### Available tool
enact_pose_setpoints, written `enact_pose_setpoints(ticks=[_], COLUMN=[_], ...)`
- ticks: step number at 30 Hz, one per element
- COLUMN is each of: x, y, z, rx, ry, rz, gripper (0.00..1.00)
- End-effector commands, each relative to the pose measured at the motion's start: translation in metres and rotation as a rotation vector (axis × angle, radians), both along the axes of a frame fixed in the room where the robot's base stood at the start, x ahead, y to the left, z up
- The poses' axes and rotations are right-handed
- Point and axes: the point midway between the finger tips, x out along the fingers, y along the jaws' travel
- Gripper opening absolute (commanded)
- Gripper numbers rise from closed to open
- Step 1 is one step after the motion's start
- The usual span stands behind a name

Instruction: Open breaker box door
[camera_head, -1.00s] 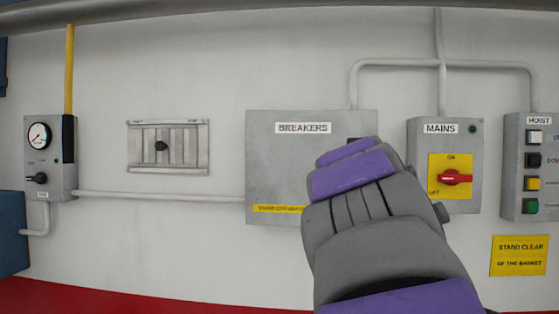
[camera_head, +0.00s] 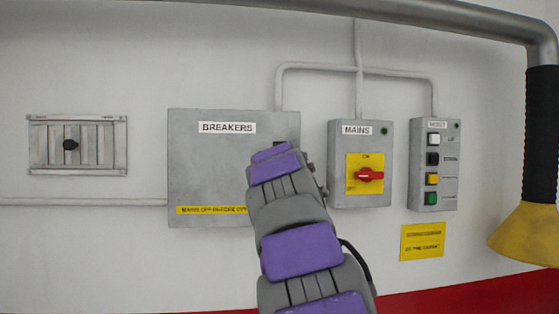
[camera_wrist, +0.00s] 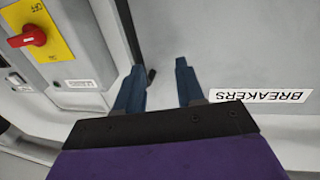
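The grey breaker box (camera_head: 205,165) hangs on the wall with a BREAKERS label and a yellow strip low on its front. Its door looks shut. My gripper is in front of the box's right side; my arm hides its fingers in the head view. In the wrist view my gripper (camera_wrist: 160,64) has two blue fingers apart, pointing at the box front. A small dark handle (camera_wrist: 151,75) shows between the fingers, close to the left one. I cannot tell whether they touch. The BREAKERS label (camera_wrist: 262,95) appears upside down at right.
The MAINS box (camera_head: 361,165) with a red switch stands close right of the breaker box. The HOIST button box (camera_head: 433,165) is further right, with a yellow sign below. A vent panel (camera_head: 78,145) is at left. A yellow-and-black fixture (camera_head: 535,150) is at far right.

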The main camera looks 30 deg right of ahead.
Motion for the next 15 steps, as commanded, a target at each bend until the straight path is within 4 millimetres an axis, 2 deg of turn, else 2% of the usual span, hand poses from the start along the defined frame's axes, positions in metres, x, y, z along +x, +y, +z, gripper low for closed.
enact_pose_setpoints(ticks=[3, 6, 15], x=[0.008, 0.013, 0.012], y=[-0.014, -0.019, -0.004], z=[-0.001, -0.004, -0.001], rx=[0.008, 0.009, 0.000], ry=[-0.001, 0.003, 0.001], rz=[-0.001, -0.003, -0.003], gripper=[0.38, 0.38, 0.38])
